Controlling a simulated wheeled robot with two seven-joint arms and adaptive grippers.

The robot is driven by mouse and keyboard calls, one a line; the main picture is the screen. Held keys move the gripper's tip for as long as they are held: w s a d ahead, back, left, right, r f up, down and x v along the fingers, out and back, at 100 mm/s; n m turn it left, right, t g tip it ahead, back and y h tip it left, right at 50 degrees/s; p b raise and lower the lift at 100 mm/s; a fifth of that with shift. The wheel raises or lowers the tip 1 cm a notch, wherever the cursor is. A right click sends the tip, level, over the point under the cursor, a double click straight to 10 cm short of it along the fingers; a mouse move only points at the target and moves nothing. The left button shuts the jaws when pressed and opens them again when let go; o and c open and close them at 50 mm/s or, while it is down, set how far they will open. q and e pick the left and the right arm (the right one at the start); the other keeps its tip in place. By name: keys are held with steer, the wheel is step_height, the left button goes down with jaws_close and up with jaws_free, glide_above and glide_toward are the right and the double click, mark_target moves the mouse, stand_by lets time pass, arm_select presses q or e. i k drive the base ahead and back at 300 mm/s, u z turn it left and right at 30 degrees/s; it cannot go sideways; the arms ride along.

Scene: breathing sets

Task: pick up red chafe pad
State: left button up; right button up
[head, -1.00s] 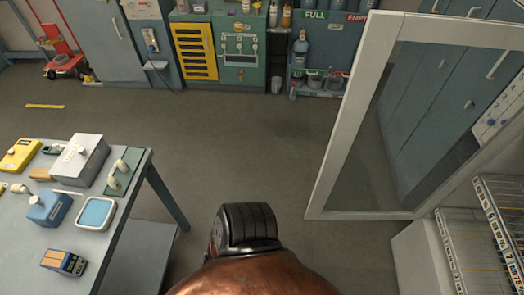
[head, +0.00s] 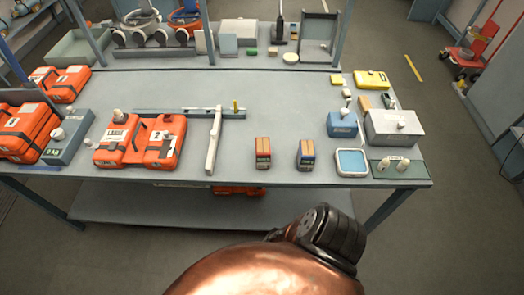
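In the head view a small block-like stack with reddish-orange sides and a dark front (head: 263,153) stands on the workbench (head: 280,100), near its front edge. It may be the red chafe pad, but it is too small to be sure. A similar stack with a blue top and orange parts (head: 306,154) stands to its right, apart from it. Neither of my grippers shows in the view.
Orange cases (head: 140,140) lie at the left of the bench. A white bar fixture (head: 214,140) stands left of the reddish stack. A blue-topped tray (head: 351,162), blue box (head: 342,124) and grey box (head: 395,126) crowd the right end. The bench middle is fairly clear.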

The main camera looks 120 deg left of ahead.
mark_target(263, 152)
steer(key=u, duration=3.9)
